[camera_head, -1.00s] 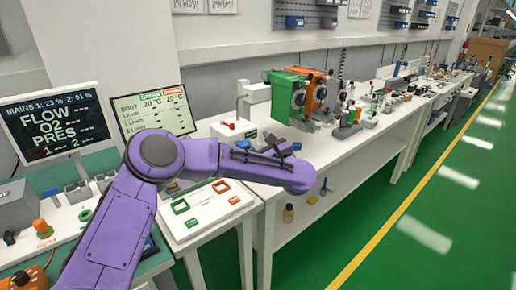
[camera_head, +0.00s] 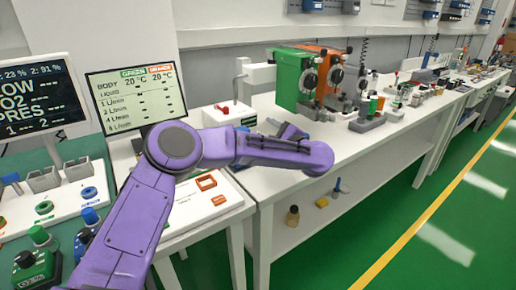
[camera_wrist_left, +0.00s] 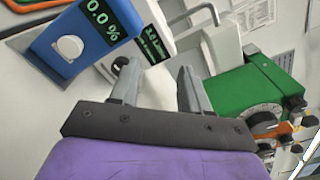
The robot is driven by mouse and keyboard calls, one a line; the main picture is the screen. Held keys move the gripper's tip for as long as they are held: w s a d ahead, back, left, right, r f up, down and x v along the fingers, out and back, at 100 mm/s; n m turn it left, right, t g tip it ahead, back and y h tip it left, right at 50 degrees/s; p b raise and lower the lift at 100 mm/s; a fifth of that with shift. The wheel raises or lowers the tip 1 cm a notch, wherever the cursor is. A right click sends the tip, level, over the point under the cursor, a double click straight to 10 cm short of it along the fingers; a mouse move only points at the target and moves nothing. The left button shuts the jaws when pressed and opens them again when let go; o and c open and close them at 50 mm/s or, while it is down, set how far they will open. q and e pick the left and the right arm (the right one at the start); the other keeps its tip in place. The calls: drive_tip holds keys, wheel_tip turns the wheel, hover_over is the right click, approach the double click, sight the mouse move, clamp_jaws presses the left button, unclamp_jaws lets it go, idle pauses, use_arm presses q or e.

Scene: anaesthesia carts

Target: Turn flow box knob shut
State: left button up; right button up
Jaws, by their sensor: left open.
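In the left wrist view, a white box with a green-lit display reading about 3.0 L/min (camera_wrist_left: 148,42) seems to be the flow box. A small black knob (camera_wrist_left: 121,63) shows beside it, just beyond the left fingertip; whether they touch I cannot tell. My left gripper (camera_wrist_left: 155,72) is open, with nothing seen between its grey fingers. In the head view, my left gripper (camera_head: 291,131) is mostly hidden behind my purple forearm, over the white bench. My right gripper is not in view.
A blue box (camera_wrist_left: 72,45) with a white knob and a 0.0 % display stands left of the fingers. A green unit (camera_head: 297,80) and an orange unit (camera_head: 330,72) stand on the white bench (camera_head: 360,146). A screen (camera_head: 135,98) stands behind my arm. Green floor lies right.

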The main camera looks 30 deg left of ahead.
use_arm(q)
wheel_tip(320, 180, down, 7)
drive_tip(key=shift+s+r+p, duration=0.1)
drive_tip(key=shift+p, duration=0.6)
drive_tip(key=x, duration=0.2)
drive_tip(key=p+x, duration=0.1)
drive_tip(key=x, duration=0.2)
drive_tip(key=f+x, duration=0.1)
drive_tip(key=x, duration=0.1)
drive_tip(key=shift+a, duration=0.3)
drive_tip(key=c, duration=0.8)
